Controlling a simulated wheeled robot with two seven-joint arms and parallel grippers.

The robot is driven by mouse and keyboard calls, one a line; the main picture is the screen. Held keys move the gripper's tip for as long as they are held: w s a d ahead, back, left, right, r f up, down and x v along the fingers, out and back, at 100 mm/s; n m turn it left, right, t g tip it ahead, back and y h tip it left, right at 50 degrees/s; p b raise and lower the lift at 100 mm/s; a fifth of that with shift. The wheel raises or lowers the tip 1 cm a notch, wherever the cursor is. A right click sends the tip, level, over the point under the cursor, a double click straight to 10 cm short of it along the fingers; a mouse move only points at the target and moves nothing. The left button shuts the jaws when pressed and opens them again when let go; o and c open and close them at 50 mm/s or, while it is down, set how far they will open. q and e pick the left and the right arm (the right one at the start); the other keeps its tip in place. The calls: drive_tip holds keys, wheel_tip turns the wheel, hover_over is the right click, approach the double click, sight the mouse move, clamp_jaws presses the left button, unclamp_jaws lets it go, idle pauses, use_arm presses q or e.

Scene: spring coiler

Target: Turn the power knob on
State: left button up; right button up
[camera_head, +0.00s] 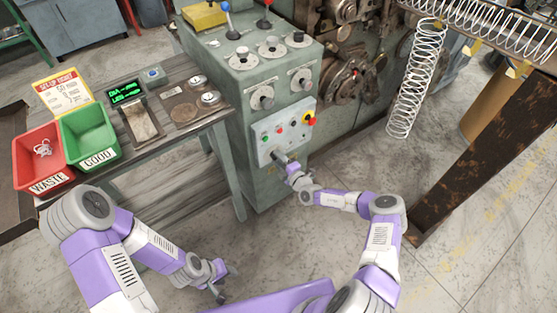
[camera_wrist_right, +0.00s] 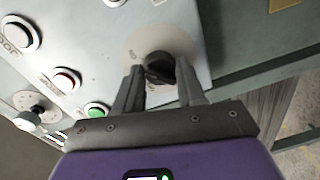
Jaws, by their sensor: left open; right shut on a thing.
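The black power knob (camera_wrist_right: 160,66) sits on a pale round plate low on the control panel (camera_wrist_right: 85,15) in the right wrist view. My right gripper (camera_wrist_right: 160,85) is shut on the knob, with one finger on each side of it. In the head view my right gripper (camera_head: 281,160) is at the lower part of the panel and largely covers the knob. My left gripper (camera_head: 222,286) is open and empty, low over the floor and away from the machine.
A red emergency button (camera_head: 308,119) and several push buttons are on the panel. Levers and dials top the green cabinet (camera_head: 225,85). A bench at left holds a red WASTE bin (camera_head: 40,178) and a green GOOD bin (camera_head: 92,152). A large spring (camera_head: 415,85) hangs at right.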

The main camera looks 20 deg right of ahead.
idle(0.5)
drive_tip(key=o, duration=1)
drive_tip(key=shift+o, duration=0.2)
drive_tip(key=shift+s, duration=0.1)
drive_tip(key=p+v, duration=0.2)
drive_tip(key=v, duration=0.5)
drive_tip(key=shift+s+p, duration=0.15)
drive_tip(key=shift+p, duration=0.2)
